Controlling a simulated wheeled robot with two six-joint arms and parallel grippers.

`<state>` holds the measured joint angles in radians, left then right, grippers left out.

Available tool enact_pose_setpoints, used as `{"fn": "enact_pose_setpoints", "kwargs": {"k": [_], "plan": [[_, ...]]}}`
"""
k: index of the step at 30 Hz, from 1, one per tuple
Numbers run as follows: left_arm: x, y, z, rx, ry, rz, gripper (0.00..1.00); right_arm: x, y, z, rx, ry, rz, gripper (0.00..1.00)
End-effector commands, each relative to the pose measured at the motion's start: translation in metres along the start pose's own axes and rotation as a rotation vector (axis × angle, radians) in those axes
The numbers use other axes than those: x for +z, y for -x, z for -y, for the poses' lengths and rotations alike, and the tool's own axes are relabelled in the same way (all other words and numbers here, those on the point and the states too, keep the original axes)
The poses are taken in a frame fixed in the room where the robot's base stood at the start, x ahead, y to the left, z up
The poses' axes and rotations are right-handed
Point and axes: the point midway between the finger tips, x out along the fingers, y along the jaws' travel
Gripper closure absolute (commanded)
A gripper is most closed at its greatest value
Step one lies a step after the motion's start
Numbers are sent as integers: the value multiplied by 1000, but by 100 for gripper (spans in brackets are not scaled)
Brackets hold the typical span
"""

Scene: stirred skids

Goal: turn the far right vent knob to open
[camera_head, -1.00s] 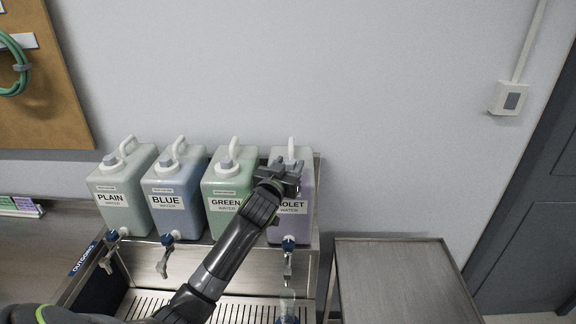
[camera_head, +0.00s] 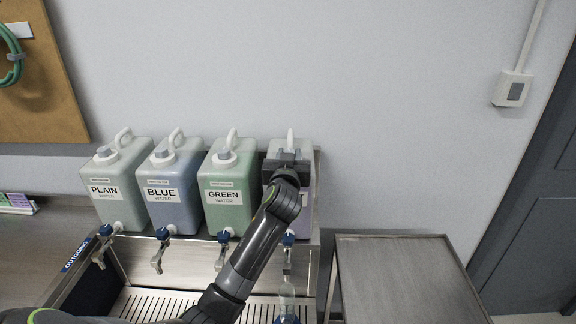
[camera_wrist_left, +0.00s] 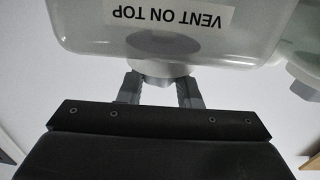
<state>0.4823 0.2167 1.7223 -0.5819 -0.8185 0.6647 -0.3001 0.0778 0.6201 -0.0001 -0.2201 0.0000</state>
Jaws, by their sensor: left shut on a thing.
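The far right jug (camera_head: 306,214) is the violet one in the head view, and my left arm hides most of its label. My left gripper (camera_head: 287,158) is at the top of this jug, where the vent knob sits; the knob is hidden in the head view. In the left wrist view, my left gripper (camera_wrist_left: 160,90) has its two fingers on either side of a pale round knob (camera_wrist_left: 163,69), shut on it. A jug (camera_wrist_left: 90,40) with an upside-down "VENT ON TOP" label is right beyond it. My right gripper is not in view.
The green (camera_head: 228,190), blue (camera_head: 170,195) and plain (camera_head: 116,190) water jugs stand in a row to the left. Taps hang below them over a slatted drip tray (camera_head: 150,304). A bare metal table (camera_head: 400,275) is at the right.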

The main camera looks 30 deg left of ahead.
Motion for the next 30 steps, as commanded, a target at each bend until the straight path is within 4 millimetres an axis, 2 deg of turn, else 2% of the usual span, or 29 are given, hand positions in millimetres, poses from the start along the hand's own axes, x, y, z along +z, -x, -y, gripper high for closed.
{"fn": "enact_pose_setpoints", "kwargs": {"k": [1,18,24,30], "plan": [[7,0,-4,-38,7,-4,92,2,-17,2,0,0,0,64],[7,-3,-11,-582,2,-4,92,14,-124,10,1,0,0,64],[5,-5,-12,-754,-1,-4,92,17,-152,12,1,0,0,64],[2,-6,-13,-890,-2,-2,92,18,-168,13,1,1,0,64]]}}
